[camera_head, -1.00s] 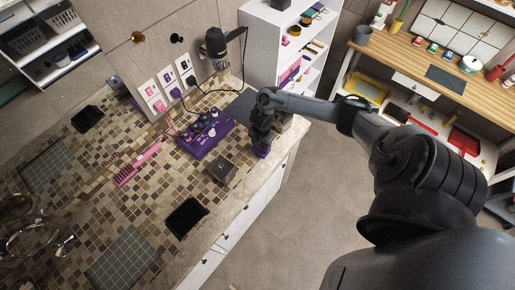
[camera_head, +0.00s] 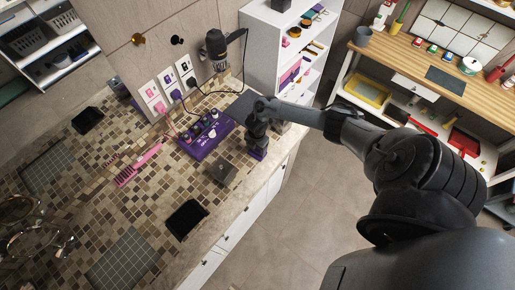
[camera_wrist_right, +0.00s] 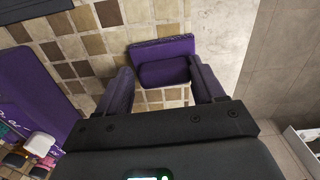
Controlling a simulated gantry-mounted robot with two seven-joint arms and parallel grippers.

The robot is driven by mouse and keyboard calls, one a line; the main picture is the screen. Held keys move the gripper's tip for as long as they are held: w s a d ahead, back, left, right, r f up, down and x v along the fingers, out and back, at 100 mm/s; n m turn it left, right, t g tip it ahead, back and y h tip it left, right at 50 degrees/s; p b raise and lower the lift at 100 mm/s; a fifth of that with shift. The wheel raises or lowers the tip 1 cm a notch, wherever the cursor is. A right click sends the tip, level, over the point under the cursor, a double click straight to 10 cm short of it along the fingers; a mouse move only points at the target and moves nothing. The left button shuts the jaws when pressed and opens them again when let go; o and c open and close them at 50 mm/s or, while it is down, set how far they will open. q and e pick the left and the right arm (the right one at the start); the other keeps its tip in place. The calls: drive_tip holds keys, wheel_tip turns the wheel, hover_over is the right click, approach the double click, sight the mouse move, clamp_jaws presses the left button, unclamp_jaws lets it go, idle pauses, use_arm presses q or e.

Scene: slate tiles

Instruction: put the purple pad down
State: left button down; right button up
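The purple pad (camera_wrist_right: 163,73) sits between the two fingers of my right gripper (camera_wrist_right: 162,78) in the right wrist view. The fingers appear shut on its sides, over the tiled counter near its pale edge. A second purple face (camera_wrist_right: 162,46) shows just beyond, slightly turned; I cannot tell whether it is part of the pad. In the head view my right gripper (camera_head: 257,140) points down at the counter's right edge, with purple (camera_head: 257,155) at its tip. Whether the pad touches the counter is hard to tell. My left gripper is not in view.
A purple device with knobs (camera_head: 207,135) lies left of my right gripper. A small dark box (camera_head: 221,171) and a black tray (camera_head: 186,218) are nearer. A pink comb (camera_head: 138,165) and grey mats (camera_head: 122,258) lie further left. Bare tiles lie between them.

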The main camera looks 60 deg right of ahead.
sight(257, 149)
drive_tip(key=shift+o, duration=1.1)
drive_tip(key=shift+s+f, duration=0.35)
drive_tip(key=shift+f, duration=0.1)
drive_tip(key=shift+o, duration=1.1)
drive_tip(key=shift+s, duration=0.15)
drive_tip(key=shift+o, duration=0.2)
drive_tip(key=shift+s+a, duration=0.1)
drive_tip(key=shift+a, duration=0.1)
drive_tip(key=shift+d+f+b, duration=0.1)
drive_tip(key=shift+f+b, duration=0.1)
drive_tip(key=shift+b, duration=0.15)
wheel_tip(257, 149, up, 11)
drive_tip(key=shift+w, duration=0.4)
